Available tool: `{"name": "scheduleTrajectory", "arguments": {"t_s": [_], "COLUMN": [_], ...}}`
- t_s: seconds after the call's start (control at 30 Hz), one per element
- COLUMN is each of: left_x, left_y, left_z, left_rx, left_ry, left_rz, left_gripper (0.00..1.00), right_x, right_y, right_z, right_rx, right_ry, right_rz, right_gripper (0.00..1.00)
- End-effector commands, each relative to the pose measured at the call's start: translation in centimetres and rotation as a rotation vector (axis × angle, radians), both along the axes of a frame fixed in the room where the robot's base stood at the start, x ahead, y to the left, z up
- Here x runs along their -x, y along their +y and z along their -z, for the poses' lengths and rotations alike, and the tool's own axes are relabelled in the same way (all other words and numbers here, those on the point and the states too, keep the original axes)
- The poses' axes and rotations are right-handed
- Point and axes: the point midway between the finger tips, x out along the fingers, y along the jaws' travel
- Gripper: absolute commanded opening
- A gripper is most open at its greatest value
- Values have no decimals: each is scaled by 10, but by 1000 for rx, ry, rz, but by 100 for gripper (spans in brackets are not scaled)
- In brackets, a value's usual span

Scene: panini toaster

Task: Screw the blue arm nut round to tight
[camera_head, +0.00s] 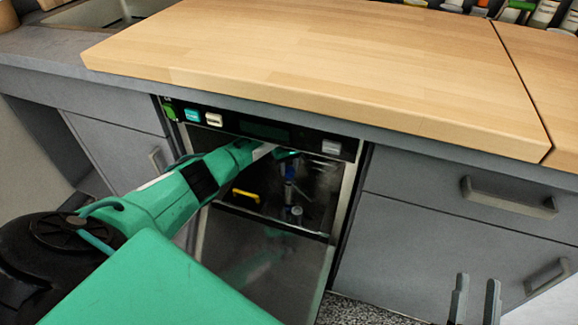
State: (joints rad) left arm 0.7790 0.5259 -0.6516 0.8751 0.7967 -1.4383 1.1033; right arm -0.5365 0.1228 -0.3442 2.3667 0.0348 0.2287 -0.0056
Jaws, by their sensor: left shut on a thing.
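The blue arm nut (290,172) shows as a small blue piece on an upright shaft inside the dark opening of the built-in appliance (345,190). My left gripper (288,157) reaches in from the left, under the control panel, and is shut at the blue piece. Its fingertips are small and in shadow, so the exact hold is hard to see. A grey round part (296,211) sits below on the same line. My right gripper (475,298) is at the bottom right, its two grey fingers apart and empty, away from the appliance.
A yellow handle-like piece (245,196) lies at the opening's left. The control panel (265,130) and wooden worktop (320,50) lie above it. Grey drawers with a handle (508,198) stand right. Bottles (543,14) line the back. Floor shows below the appliance.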

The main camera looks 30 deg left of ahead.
Motion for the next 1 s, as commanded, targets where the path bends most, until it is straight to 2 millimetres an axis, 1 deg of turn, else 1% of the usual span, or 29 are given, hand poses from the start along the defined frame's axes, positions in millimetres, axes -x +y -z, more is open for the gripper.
{"name": "scheduleTrajectory", "arguments": {"t_s": [0.47, 1.0], "left_x": [0, 0], "left_y": [0, 0], "left_z": [1, 18], "left_rx": [0, 1], "left_ry": [0, 1], "left_rz": [0, -1], "left_gripper": [10, 10], "right_x": [0, 0], "right_y": [0, 0], "right_z": [0, 8], "right_rx": [-1, 0], "right_ry": [1, 0], "right_rz": [0, 0], "right_gripper": [36, 36]}}
